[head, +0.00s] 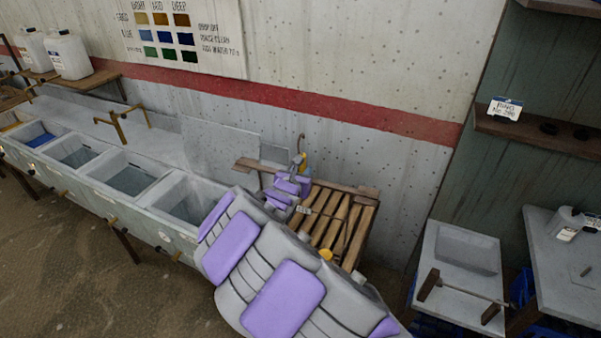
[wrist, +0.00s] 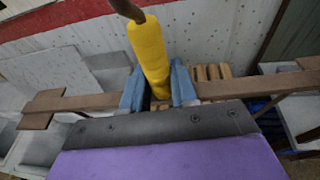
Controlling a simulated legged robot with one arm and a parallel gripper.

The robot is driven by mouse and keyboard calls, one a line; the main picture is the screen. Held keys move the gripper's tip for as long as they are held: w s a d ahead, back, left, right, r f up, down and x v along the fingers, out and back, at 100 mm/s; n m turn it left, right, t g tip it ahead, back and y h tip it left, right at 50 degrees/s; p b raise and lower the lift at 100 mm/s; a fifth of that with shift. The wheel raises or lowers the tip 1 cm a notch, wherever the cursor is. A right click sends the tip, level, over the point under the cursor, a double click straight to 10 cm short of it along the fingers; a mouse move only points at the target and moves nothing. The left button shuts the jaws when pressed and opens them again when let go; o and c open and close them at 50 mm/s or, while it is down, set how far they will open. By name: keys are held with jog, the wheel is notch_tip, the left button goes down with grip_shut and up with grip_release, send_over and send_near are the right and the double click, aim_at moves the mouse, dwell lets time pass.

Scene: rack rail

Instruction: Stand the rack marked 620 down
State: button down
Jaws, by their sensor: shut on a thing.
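My gripper (head: 292,184) is shut on the yellow sleeve (wrist: 148,50) of a rack; its blue fingers lie on either side of the sleeve in the wrist view (wrist: 158,85). A dark hook rises above the sleeve. The rack's brown crossbar (wrist: 215,88) runs left and right behind the fingers, with a flat plate at each end. In the head view the rack's bar (head: 262,166) shows near the slatted wooden stand (head: 335,215). My arm hides much of the rack and stand. I cannot tell whether they touch. No 620 mark is readable.
A row of sinks (head: 130,178) lies to the left. A grey bench (head: 455,245) at right holds a brown bar with end plates (head: 430,284). A shelf (head: 535,135) with a label card (head: 505,109) is above. The wall stands close behind the stand.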

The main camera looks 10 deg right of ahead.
jog(key=shift+a+f, duration=0.15)
jog(key=shift+a, duration=0.65)
jog(key=c, duration=1.3)
grip_release()
jog(key=shift+a, duration=0.2)
jog(key=shift+o, duration=1.5)
jog(key=shift+d, duration=0.2)
jog(key=shift+o, duration=1.1)
jog(key=shift+d, duration=0.55)
jog(key=shift+a, duration=0.15)
